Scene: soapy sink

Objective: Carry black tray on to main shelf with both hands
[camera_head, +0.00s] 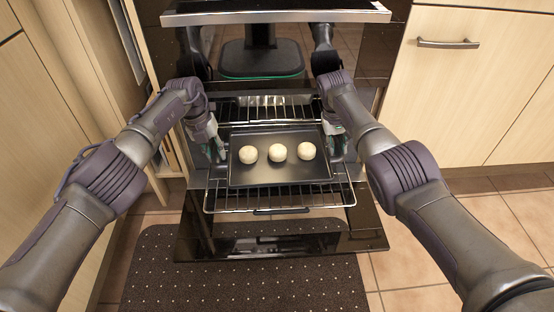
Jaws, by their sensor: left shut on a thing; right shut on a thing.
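The black tray (281,174) lies level over a wire oven rack (280,203) that is pulled out in front of the oven. Three pale round dough balls (278,151) sit in a row on the tray. My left gripper (220,155) is shut on the tray's left edge. My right gripper (336,150) is shut on the tray's right edge. The fingertips are small and partly hidden by the wrists. I cannot tell whether the tray touches the rack or is just above it.
The oven door (281,240) is folded down below the rack, over a dark dotted mat (245,288) on the tiled floor. A second wire rack (265,108) is inside the oven. Wooden cabinets with a metal handle (448,43) stand at the right, and more cabinets at the left.

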